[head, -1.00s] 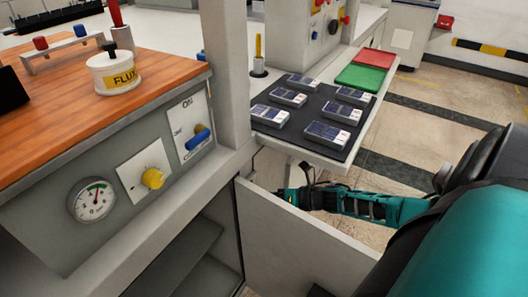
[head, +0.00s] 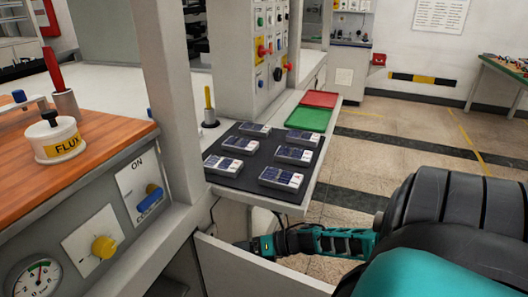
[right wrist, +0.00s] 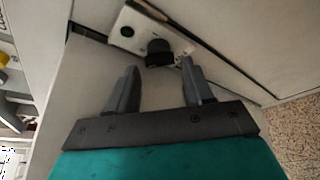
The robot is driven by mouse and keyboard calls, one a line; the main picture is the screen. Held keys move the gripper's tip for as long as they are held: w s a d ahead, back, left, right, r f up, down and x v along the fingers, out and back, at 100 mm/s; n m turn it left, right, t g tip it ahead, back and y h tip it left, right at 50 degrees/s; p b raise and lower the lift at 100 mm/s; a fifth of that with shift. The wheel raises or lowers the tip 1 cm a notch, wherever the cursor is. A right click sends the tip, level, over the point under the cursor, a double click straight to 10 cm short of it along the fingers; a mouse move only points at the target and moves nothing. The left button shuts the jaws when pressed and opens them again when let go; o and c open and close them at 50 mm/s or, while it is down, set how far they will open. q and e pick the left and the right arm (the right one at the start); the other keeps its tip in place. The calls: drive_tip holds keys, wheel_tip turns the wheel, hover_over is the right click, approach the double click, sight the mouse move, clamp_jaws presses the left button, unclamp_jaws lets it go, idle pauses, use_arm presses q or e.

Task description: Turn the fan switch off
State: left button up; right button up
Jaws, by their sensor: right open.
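My right gripper (right wrist: 158,88) is open and empty. In the right wrist view a white plate (right wrist: 133,38) with a black knob or switch (right wrist: 159,52) lies just beyond and between its fingertips; I cannot read a label there, nor tell whether they touch. In the head view my right gripper (head: 243,245) is under the shelf, partly hidden behind a grey panel. A blue lever switch (head: 150,192) on a white plate marked ON, with a lower label I cannot read fully, sits on the bench front at left. My left gripper is out of view.
A grey upright panel (head: 232,270) stands in front of my right forearm. Above it, a shelf with a black mat (head: 232,180) carries several boxed modules. A yellow knob (head: 104,247) and a gauge (head: 37,280) are on the bench front. Open floor lies to the right.

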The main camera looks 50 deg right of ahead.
drive_tip(key=v, duration=0.9)
drive_tip(key=shift+s+d+p, duration=0.15)
drive_tip(key=shift+p, duration=0.25)
